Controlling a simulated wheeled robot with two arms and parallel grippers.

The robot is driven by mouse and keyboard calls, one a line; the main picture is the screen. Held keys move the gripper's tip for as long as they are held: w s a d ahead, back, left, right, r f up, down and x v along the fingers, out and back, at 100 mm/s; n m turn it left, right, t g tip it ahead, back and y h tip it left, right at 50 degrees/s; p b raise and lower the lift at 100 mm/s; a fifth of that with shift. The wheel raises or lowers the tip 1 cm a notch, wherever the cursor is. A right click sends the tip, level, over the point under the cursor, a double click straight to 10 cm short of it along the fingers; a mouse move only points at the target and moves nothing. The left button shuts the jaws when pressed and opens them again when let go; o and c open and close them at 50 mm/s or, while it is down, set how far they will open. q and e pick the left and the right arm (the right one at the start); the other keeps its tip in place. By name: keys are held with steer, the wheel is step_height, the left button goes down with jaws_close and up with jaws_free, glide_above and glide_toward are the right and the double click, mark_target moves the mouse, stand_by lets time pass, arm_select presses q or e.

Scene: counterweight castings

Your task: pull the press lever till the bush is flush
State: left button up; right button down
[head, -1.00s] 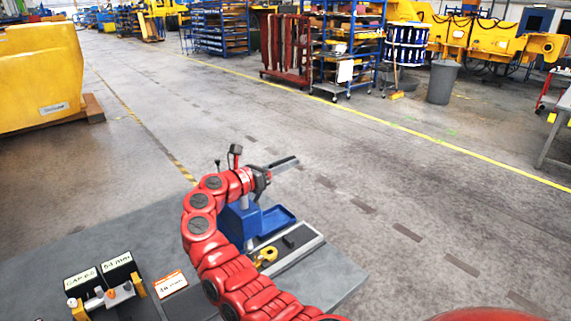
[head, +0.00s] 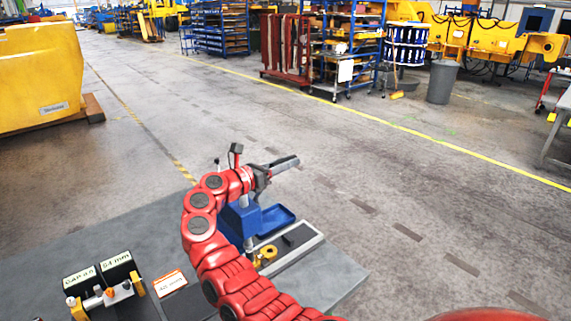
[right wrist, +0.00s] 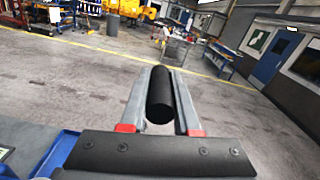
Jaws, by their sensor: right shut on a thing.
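My right gripper (head: 297,160) reaches over the blue press (head: 241,220) on the grey bench. In the right wrist view the gripper (right wrist: 166,72) is shut on a black cylindrical grip, the press lever's handle (right wrist: 159,95), lying lengthwise between its fingers. A yellow ring-shaped part (head: 268,253) sits low at the press, partly behind my red arm. I cannot make out the bush or whether it is flush. My left gripper is out of view.
The grey bench top (head: 345,275) carries a blue tray (head: 277,218) beside the press. Black boxes with labels (head: 118,266) and an orange-edged card (head: 170,284) are at the lower left.

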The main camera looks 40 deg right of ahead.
steer(key=s+f+m+b, duration=0.6)
steer(key=s+f+b, duration=0.2)
steer(key=b, duration=1.1)
steer(key=shift+d+f, duration=0.25)
steer(key=shift+f, duration=0.65)
steer(key=c, duration=0.9)
jaws_free()
steer(key=shift+s, duration=0.1)
steer(key=shift+o, duration=1.2)
steer(key=shift+s+r, duration=0.2)
steer(key=shift+s, duration=0.05)
steer(key=shift+w, duration=0.1)
